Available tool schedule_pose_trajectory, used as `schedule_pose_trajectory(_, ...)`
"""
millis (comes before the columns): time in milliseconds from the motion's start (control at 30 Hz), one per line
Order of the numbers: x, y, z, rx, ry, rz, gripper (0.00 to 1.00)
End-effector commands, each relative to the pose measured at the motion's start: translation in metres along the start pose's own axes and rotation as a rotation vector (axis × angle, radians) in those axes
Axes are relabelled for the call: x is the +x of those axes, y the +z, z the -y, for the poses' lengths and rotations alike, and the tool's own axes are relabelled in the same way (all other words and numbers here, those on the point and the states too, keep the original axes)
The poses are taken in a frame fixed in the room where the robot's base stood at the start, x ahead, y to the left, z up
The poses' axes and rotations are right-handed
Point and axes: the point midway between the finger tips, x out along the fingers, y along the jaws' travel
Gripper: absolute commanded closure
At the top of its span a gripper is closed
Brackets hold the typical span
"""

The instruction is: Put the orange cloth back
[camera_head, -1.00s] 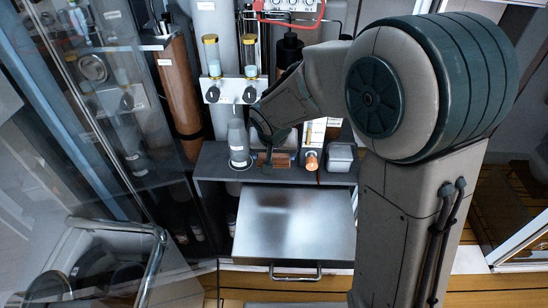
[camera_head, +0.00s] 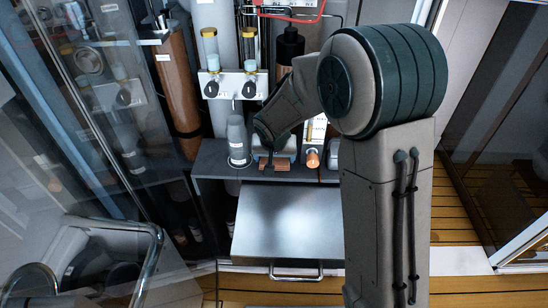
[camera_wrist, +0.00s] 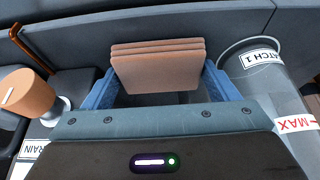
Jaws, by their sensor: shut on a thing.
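The orange cloth (camera_head: 277,165) is a folded stack of flat layers at the shelf in the head view. It also shows at the top middle of the wrist view (camera_wrist: 158,66). My gripper (camera_wrist: 160,84) has one blue finger at each side of the cloth and is shut on it. In the head view my gripper (camera_head: 268,154) is partly hidden by my own wrist. I cannot tell whether the cloth touches the shelf.
A grey measuring vessel (camera_head: 237,143) labelled BATCH 1 (camera_wrist: 262,59) stands close on one side. An orange-ended fitting (camera_head: 312,159) by a DRAIN label (camera_wrist: 34,150) is on the other. The dark shelf (camera_head: 212,163) sits behind a bare metal tray (camera_head: 289,225).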

Motion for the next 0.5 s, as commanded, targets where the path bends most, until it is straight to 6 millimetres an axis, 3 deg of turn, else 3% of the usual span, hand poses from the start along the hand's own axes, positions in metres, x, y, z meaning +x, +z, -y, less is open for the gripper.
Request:
schedule_pose_trajectory(167, 0.0041, 0.0018, 0.0001, 0.0, 0.0, 0.0, 0.4)
schedule_pose_trajectory(200, 0.0032, 0.0014, 0.0, 0.0, 0.0, 0.0, 0.14)
schedule_pose_trajectory(267, 0.0026, 0.0012, 0.0, 0.0, 0.0, 0.0, 0.0)
schedule_pose_trajectory(500, 0.0018, 0.0009, 0.0, 0.0, 0.0, 0.0, 0.0)
